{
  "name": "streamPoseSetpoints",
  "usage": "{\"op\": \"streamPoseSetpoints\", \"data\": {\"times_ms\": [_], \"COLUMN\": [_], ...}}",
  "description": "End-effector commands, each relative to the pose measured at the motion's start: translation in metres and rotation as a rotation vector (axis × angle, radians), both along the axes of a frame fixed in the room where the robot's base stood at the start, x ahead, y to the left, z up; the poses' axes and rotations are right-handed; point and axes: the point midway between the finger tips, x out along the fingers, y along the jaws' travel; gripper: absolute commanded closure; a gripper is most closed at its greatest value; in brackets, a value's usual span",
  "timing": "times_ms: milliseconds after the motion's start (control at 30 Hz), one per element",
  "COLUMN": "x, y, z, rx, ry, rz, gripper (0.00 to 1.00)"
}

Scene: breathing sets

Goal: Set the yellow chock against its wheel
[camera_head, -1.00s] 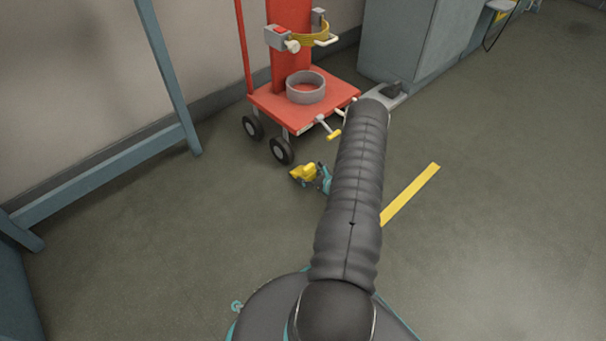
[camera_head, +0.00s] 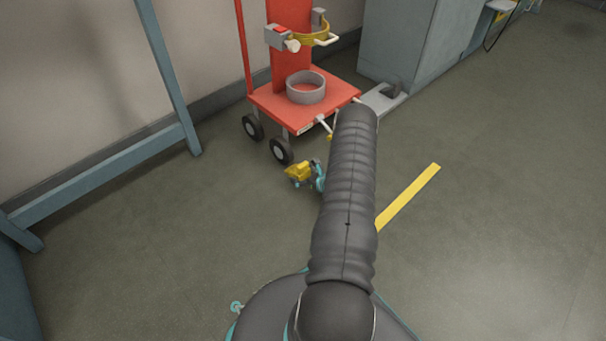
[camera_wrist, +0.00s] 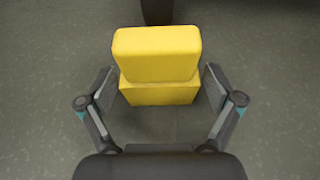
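The yellow chock (camera_wrist: 158,58) is a stepped block centred between the two fingers of my gripper (camera_wrist: 161,90) in the wrist view. In the head view the chock (camera_head: 298,172) is low near the floor, just in front and to the right of the cart's near wheel (camera_head: 282,151). My gripper (camera_head: 319,176) shows there partly, with my arm hiding the rest.
The red cart (camera_head: 262,98) carries a grey ring (camera_head: 306,88) and a yellow clamp band (camera_head: 313,39). A blue-grey frame (camera_head: 110,173) stands left and a grey cabinet (camera_head: 400,42) behind right. A yellow floor strip (camera_head: 408,195) lies right. Floor left of the chock is clear.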

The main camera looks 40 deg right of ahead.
Motion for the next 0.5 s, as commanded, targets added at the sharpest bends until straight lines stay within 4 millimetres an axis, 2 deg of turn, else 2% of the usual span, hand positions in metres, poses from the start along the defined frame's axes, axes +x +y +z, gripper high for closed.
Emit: {"op": "streamPoseSetpoints", "data": {"times_ms": [267,500], "x": [0.000,-0.036], "y": [0.000,-0.004], "z": [0.004,0.019], "rx": [0.000,0.002], "ry": [0.000,0.001], "rz": [-0.001,-0.004], "gripper": [0.09,0.09]}}
